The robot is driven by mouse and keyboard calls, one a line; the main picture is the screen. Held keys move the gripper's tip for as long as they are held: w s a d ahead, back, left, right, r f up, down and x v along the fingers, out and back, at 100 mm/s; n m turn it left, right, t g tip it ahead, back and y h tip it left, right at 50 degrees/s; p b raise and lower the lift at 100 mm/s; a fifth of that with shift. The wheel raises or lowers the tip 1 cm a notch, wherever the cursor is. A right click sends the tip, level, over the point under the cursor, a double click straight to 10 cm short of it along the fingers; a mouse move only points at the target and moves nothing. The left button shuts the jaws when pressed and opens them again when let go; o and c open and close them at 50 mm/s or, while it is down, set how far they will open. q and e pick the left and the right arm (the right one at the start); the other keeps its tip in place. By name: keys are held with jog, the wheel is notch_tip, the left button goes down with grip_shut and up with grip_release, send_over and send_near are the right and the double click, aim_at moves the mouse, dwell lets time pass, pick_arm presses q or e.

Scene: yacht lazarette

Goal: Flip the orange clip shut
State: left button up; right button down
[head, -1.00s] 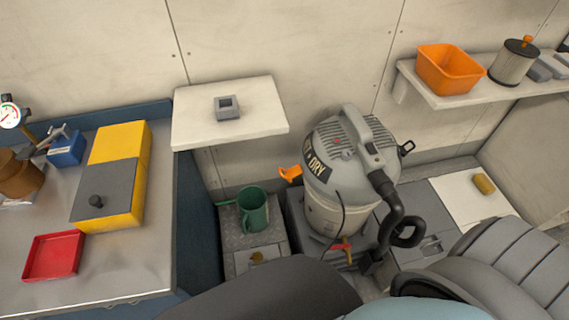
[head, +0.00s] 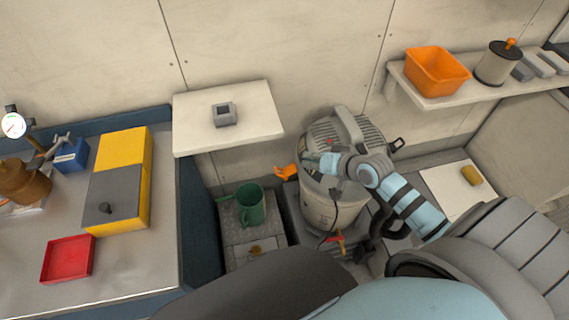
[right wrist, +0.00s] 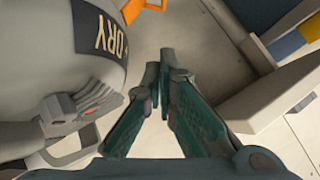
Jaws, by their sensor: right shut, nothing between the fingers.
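The orange clip (head: 287,172) sticks out from the left side of the grey wet/dry vacuum (head: 323,208), near the seam between its lid and drum. It also shows at the top of the right wrist view (right wrist: 143,8), partly cut off by the frame edge. My right gripper (head: 312,158) is in front of the vacuum's lid, its tips just right of and slightly above the clip. In the right wrist view (right wrist: 160,68) its fingers are shut and empty, apart from the clip. My left gripper is not in view.
A white shelf (head: 250,130) with a small grey square holder (head: 224,114) is up and left of the vacuum. A green watering can (head: 249,206) stands below it. An orange bin (head: 437,72) sits on the right shelf. A black hose runs at the vacuum's right.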

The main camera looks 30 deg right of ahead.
jog(key=shift+f, duration=0.1)
jog(key=b, duration=0.4)
send_over(285, 175)
jog(key=d, duration=0.2)
jog(key=f, duration=0.6)
jog(key=shift+s, duration=0.35)
jog(key=a+f, duration=0.2)
jog(key=f, duration=0.1)
jog(key=shift+w+f+b, duration=0.15)
jog(key=shift+w+b, duration=0.25)
jog(key=shift+a, duration=0.1)
